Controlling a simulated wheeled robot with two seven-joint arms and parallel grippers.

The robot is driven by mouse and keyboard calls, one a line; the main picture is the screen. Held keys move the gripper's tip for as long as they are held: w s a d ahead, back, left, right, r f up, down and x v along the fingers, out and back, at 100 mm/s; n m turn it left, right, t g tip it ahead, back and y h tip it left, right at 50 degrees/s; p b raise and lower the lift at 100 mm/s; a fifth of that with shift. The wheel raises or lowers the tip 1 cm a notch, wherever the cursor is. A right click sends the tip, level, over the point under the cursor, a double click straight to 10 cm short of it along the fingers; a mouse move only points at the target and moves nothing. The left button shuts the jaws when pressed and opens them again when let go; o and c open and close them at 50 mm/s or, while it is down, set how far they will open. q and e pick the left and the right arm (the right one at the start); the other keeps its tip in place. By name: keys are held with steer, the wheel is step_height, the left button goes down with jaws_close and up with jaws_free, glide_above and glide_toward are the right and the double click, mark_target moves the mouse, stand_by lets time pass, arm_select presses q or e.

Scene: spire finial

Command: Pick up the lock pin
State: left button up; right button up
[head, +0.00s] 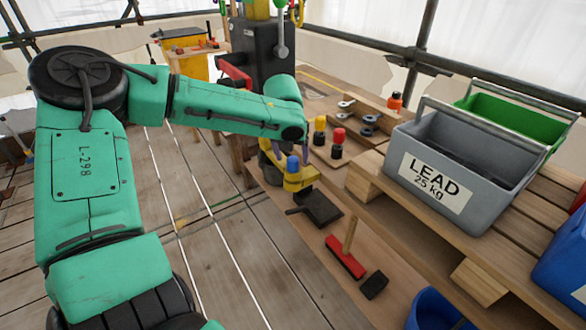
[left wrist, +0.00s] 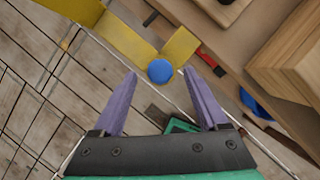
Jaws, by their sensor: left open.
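A pin with a round blue knob (head: 293,163) stands at a yellow bracket (head: 300,180) near the middle of the head view. I take it for the lock pin; its lower part is hidden. My left gripper (head: 303,152) is right by the blue knob, partly hidden by its own arm. In the left wrist view, its two purple fingers are apart with nothing gripped. The blue knob (left wrist: 160,71) shows from above between the fingertips, with the yellow bracket (left wrist: 182,46) around it. I cannot tell how far below the fingertips it is. My right gripper is not in view.
A yellow-topped (head: 320,125) and a red-topped piece (head: 338,137) stand on the bench behind. A grey LEAD crate (head: 485,205) is at right. Wooden blocks (left wrist: 285,60) lie right of the fingers.

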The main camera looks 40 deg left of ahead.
arm_select(q)
steer(key=shift+x, duration=1.05)
steer(key=shift+r, duration=0.1)
jaws_close()
